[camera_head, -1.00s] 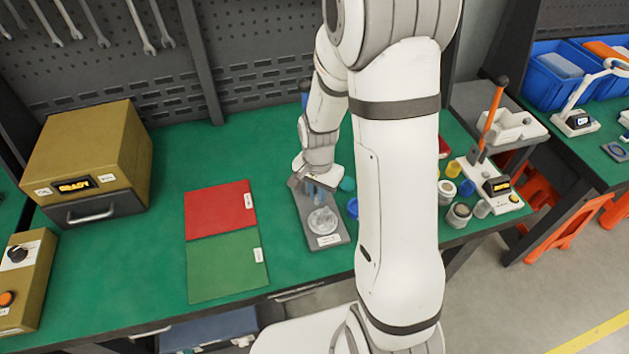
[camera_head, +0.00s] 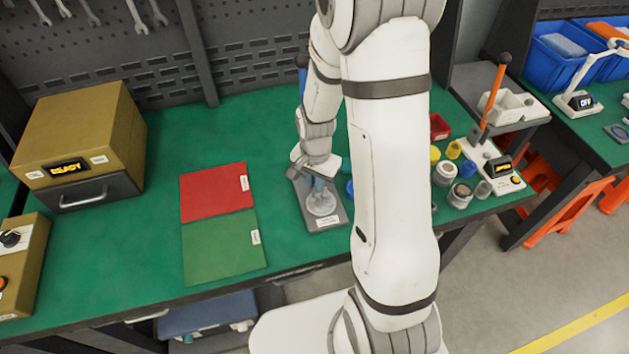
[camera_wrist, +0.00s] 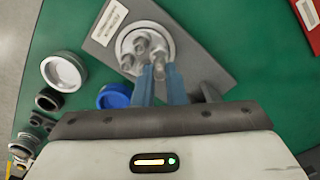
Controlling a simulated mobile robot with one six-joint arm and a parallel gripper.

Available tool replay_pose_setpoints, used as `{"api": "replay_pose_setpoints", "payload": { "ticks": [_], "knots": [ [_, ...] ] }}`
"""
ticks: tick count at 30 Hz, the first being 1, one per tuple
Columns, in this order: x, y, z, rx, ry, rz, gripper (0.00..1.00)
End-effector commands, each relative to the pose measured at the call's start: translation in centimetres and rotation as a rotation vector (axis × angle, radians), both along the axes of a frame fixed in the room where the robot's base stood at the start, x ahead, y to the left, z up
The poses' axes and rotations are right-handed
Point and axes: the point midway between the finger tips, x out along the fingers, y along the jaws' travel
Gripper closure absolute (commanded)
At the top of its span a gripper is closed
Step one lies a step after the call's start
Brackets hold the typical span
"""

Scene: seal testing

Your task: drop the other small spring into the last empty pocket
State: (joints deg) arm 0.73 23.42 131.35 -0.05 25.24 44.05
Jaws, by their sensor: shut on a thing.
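A round pale fixture (camera_head: 321,204) with pockets sits on a grey labelled plate (camera_head: 336,223) on the green bench. In the wrist view the fixture (camera_wrist: 122,47) holds several small metallic cylindrical pieces. Single coils are too small to make out. My gripper (camera_head: 319,186) has blue fingers and stands over the back part of the fixture. In the wrist view my gripper (camera_wrist: 160,74) is shut on a small grey piece, apparently the small spring (camera_wrist: 159,70), at the fixture's near edge. The fingers partly hide it. I cannot tell whether it touches the fixture or which pocket is empty.
A blue round cup (camera_wrist: 114,96) and a white ring-shaped cup (camera_wrist: 63,72) stand beside the plate. Red (camera_head: 213,192) and green (camera_head: 222,246) mats lie to its left. An orange-levered press (camera_head: 495,110) is at the right. My arm hides part of the bench.

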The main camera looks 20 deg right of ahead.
Motion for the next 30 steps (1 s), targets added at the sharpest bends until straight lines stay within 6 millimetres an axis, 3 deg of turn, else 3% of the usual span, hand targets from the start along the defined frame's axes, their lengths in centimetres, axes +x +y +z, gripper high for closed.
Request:
{"api": "replay_pose_setpoints", "payload": {
  "ticks": [23,24,27,30],
  "knots": [
    [0.0,-0.09,-0.84,0.0,0.0,-0.002,1.0],
    [0.01,-0.09,-0.8,0.0,0.0,-0.002,0.88],
    [0.0,-0.1,-0.77,0.0,0.0,-0.002,0.8],
    [0.0,-0.11,-0.77,0.0,0.0,-0.002,0.8]
  ]
}}
